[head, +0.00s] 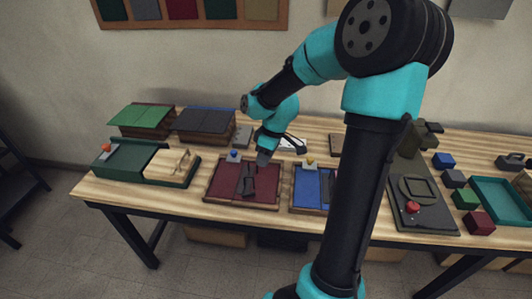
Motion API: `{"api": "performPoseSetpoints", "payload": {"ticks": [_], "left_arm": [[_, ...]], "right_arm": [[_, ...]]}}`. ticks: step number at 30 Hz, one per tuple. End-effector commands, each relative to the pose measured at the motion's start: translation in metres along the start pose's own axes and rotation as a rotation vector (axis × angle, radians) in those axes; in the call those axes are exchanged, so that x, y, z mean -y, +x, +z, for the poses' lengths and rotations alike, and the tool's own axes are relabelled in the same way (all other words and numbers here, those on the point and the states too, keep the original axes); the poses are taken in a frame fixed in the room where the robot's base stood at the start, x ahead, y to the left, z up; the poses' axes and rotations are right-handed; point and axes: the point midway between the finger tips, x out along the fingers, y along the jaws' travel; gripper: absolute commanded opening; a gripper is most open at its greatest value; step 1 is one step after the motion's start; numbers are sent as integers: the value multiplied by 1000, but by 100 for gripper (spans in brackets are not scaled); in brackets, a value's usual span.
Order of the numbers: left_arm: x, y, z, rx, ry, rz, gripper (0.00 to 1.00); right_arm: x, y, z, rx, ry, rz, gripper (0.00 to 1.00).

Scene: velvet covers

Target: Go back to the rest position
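My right arm comes in large from the lower right, arches over the table and reaches down at the middle. My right gripper (262,160) is small and dark, low over the red tray (222,182). A dark narrow shape (247,182) shows in the red tray just below it; I cannot tell whether the gripper touches it. The gap between the fingers is too small to make out. My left gripper is not in view.
A blue tray (306,188) stands right of the red one, partly behind my arm. A green tray (128,160) and stacked green covers (142,116) are at left. A grey panel with a red knob (412,208), several blocks and a teal tray (500,200) are at right.

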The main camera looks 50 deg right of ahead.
Motion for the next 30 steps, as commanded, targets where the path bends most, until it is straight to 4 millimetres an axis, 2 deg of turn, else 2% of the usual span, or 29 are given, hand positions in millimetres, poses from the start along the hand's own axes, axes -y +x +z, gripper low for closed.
{"api": "performPoseSetpoints", "payload": {"ticks": [1,6,22,26,30], "left_arm": [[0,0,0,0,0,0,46],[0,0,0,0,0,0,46],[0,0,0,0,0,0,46],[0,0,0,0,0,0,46],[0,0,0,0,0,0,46]], "right_arm": [[0,-7,0,-2,0,2,31],[0,-16,0,0,0,0,31],[1,-14,-1,1,1,-2,31],[5,6,-10,-2,16,-4,31],[17,53,-27,-11,58,-9,31]]}}
